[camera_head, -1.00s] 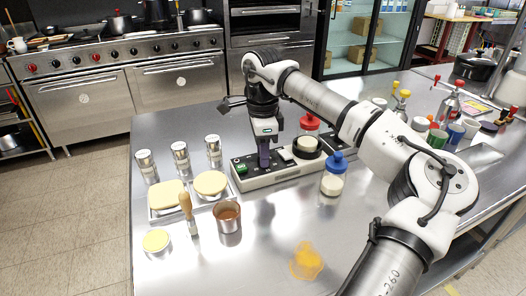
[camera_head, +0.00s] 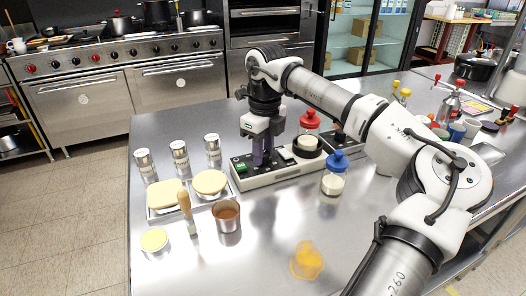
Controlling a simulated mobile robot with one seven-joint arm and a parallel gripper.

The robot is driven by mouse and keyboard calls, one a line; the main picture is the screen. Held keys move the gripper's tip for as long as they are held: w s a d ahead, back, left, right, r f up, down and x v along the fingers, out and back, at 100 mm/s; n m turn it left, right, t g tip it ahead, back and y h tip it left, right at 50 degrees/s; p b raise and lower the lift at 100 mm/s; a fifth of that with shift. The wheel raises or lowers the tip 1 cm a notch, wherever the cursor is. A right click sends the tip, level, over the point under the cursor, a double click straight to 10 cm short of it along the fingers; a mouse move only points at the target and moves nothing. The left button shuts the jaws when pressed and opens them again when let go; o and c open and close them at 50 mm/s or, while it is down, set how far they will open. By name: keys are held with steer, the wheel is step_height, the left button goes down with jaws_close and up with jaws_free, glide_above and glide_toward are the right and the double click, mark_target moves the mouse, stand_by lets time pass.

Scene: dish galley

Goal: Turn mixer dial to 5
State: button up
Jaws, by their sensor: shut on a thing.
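The mixer (camera_head: 275,179) is a low pale base with a dark top panel on the steel counter. A green switch (camera_head: 242,167) sits at the left end of its panel. My gripper (camera_head: 261,160) points straight down onto the panel, just right of the green switch. Its purple-grey fingers are shut on the dial, which they hide. The dial's numbers and pointer cannot be read.
A blue-lidded jar (camera_head: 334,175) stands close in front of the mixer. A copper-coloured cup (camera_head: 227,216), a brush (camera_head: 186,206) and a tray (camera_head: 153,214) with yellow rounds are at the left. Several shakers (camera_head: 180,156) stand behind them. An orange spill (camera_head: 306,261) lies in front.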

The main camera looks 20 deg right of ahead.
mark_target(266, 152)
steer(key=shift+m, duration=1.2)
steer(key=o, duration=1)
steer(key=shift+c, duration=0.2)
step_height(266, 152, up, 14)
steer(key=shift+d, duration=0.35)
steer(key=shift+f, duration=0.15)
